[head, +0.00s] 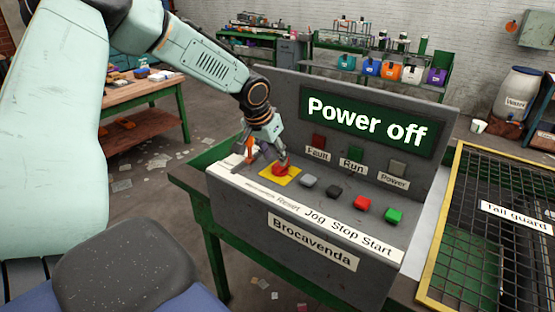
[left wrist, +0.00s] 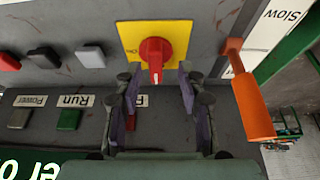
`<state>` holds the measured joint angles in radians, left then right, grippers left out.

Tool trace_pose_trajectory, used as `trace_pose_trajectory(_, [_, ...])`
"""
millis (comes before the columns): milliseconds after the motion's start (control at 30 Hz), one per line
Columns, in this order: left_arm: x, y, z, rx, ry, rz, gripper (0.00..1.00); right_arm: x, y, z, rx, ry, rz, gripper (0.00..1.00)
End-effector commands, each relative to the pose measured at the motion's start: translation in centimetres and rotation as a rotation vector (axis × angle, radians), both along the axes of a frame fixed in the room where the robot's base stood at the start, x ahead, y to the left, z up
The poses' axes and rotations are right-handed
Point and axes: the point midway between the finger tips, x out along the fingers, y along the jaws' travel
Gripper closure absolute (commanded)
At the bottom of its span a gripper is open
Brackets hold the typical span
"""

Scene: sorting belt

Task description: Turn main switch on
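The main switch is a red rotary knob (left wrist: 155,50) on a yellow plate (left wrist: 130,35); the plate (head: 268,175) and the knob (head: 281,170) also show in the head view, at the left end of the grey console (head: 300,215). In the left wrist view the knob's handle points down the picture, toward my gripper. My left gripper (left wrist: 156,82) is open and empty, with its fingers spread to either side of the handle's line; contact cannot be told. In the head view the left gripper (head: 267,157) is over the plate and partly hides it. The console display (head: 366,121) reads "Power off". My right gripper is out of view.
An orange lever (left wrist: 252,105) stands close beside the gripper, near a "Slow" label. Reset, Jog, Stop (head: 361,202) and Start (head: 394,215) buttons line the console. Fault, Run and Power lamps (head: 397,168) sit under the display. A yellow-framed mesh guard (head: 437,240) stands at right.

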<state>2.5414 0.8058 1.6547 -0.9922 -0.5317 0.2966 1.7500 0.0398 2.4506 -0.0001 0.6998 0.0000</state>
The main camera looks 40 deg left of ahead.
Motion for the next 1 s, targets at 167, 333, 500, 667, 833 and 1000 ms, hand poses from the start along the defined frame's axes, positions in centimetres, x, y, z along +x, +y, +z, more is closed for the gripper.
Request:
trace_pose_trajectory(167, [0.9,0.0,-2.0,0.003,0.002,-0.001,0.60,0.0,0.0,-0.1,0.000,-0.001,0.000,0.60])
trace_pose_trajectory(333, [1.4,0.0,-2.8,0.003,-0.001,-0.001,0.60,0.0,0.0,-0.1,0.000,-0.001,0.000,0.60])
trace_pose_trajectory(500, [1.6,0.0,-2.9,0.003,-0.002,-0.001,0.60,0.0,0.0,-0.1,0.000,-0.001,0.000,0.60])
trace_pose_trajectory(667, [1.7,0.0,-2.9,0.003,-0.002,-0.001,0.62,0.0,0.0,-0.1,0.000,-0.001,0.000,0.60])
trace_pose_trajectory(833, [1.7,0.0,-2.9,0.003,-0.002,-0.001,0.77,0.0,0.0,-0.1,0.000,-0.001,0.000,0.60])
trace_pose_trajectory(1000, [1.6,0.0,-2.9,0.002,-0.002,-0.001,0.91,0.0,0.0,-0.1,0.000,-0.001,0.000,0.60])
